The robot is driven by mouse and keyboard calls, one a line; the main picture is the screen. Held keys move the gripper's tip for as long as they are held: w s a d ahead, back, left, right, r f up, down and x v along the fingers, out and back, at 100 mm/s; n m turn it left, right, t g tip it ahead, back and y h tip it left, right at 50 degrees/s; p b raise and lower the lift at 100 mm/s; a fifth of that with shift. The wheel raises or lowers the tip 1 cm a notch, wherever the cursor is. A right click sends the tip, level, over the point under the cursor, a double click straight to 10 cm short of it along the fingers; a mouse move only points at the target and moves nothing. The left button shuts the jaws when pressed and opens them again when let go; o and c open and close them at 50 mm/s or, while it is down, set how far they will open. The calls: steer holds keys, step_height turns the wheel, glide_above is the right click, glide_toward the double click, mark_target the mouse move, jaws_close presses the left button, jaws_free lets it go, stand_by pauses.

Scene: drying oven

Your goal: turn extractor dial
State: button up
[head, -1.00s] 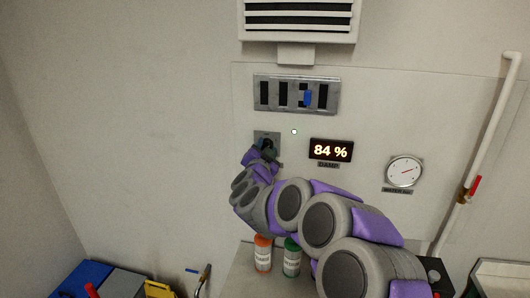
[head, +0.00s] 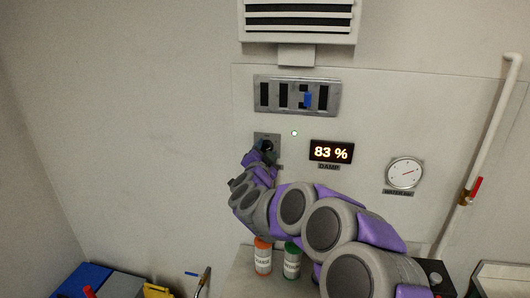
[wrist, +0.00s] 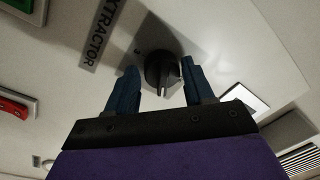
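The extractor dial (wrist: 160,70) is a round black knob with a pale pointer mark on a grey plate. The EXTRACTOR label (wrist: 100,35) is beside it in the wrist view. My gripper (wrist: 160,72) has its two dark blue fingers apart, one on each side of the knob. Small gaps seem to show between fingers and knob, so I see no firm grip. In the head view the dial (head: 267,145) is partly hidden by my gripper (head: 264,156), which is right at it. A lit display (head: 331,151) marked DAMP reads 83 %.
A slotted panel with a blue handle (head: 308,100) is above the dial, under a vent (head: 298,22). A small lit green lamp (head: 294,133) is close by. A round gauge (head: 404,173) and a pipe with a red valve (head: 477,187) are at right.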

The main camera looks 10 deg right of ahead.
steer(key=shift+o, duration=1.2)
steer(key=shift+r, duration=0.1)
steer(key=p+v, duration=0.2)
steer(key=v, duration=1.5)
steer(key=shift+s+p, duration=0.15)
steer(key=shift+p, duration=0.2)
steer(key=shift+a, duration=0.1)
